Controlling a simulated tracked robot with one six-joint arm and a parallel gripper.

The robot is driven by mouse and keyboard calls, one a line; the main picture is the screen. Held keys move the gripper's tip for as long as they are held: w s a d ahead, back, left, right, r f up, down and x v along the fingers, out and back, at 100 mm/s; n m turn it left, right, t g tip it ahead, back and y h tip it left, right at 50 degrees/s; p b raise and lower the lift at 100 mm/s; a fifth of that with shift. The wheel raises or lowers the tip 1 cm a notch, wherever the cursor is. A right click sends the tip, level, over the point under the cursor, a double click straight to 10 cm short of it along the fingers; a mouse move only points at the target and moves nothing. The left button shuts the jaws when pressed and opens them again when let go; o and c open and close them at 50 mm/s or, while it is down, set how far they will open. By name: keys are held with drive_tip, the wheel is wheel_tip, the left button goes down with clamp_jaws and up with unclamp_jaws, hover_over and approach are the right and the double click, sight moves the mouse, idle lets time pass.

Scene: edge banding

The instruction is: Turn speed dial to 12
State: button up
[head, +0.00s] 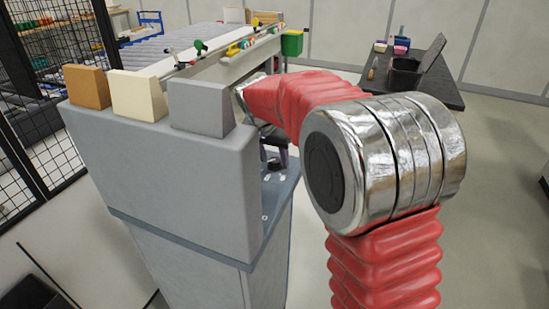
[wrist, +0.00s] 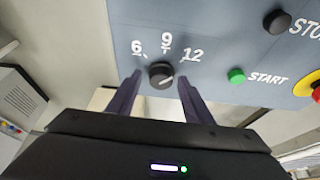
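The speed dial (wrist: 161,74) is a small black round knob on a blue-grey panel (wrist: 225,40) in the wrist view. The white numbers 6, 9 and 12 (wrist: 192,55) stand in an arc above it. A small light mark shows on the knob, but I cannot tell which number it points at. My gripper (wrist: 159,79) is open, with one dark finger on each side of the dial. Gaps show between both fingers and the knob. In the head view my red-sleeved arm hides most of the panel, and the dial cannot be made out.
A green START button (wrist: 237,76), a black STOP button (wrist: 277,22) and a red-yellow button (wrist: 315,90) sit right of the dial. In the head view, orange, cream and grey blocks (head: 138,95) top the grey machine housing (head: 190,170). A dark table (head: 440,95) stands back right.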

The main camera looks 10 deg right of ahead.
drive_tip(key=shift+r, duration=0.1)
drive_tip(key=v, duration=1.3)
drive_tip(key=shift+r, duration=0.25)
drive_tip(key=shift+s, duration=0.1)
drive_tip(key=s+d+r+n+t+y, duration=0.1)
drive_tip(key=s+d+r+t, duration=0.1)
drive_tip(key=s, duration=0.5)
drive_tip(key=s+d+r+n+t+y, duration=0.1)
drive_tip(key=s+r+n+y, duration=0.15)
drive_tip(key=s, duration=0.45)
drive_tip(key=s+d+f+n+g, duration=0.1)
drive_tip(key=s+f+n, duration=0.2)
drive_tip(key=s+f, duration=1)
drive_tip(key=s+h, duration=0.1)
drive_tip(key=s, duration=0.2)
drive_tip(key=shift+s+d, duration=0.2)
drive_tip(key=shift+s, duration=0.15)
